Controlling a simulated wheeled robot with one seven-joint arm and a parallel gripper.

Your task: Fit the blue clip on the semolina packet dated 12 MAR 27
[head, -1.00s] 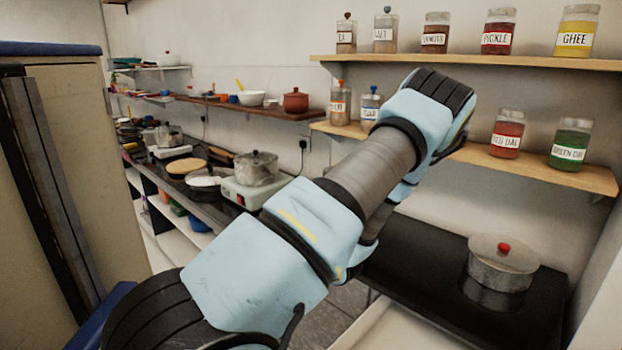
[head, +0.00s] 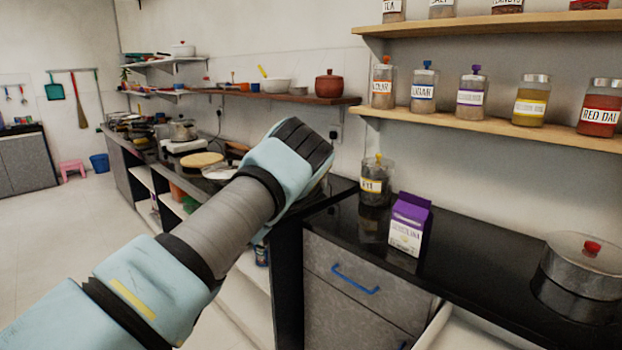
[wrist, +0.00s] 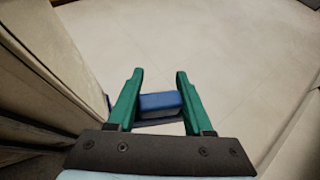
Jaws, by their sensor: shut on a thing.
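In the wrist view my gripper (wrist: 160,74) has its green fingers closed on the blue clip (wrist: 160,104), held above the pale floor. In the head view the fingers and clip are hidden behind my arm. A purple and white packet (head: 406,238) stands upright on the black counter right of my arm. Its printing is too small to read, so I cannot tell its contents or date. No clip shows on the side I see.
A jar (head: 375,182) stands behind the packet, and a lidded steel pot (head: 583,268) to its right. The jar shelf (head: 470,122) overhangs the counter. Bare black counter (head: 480,232) lies between packet and pot. Pale floor is open at left.

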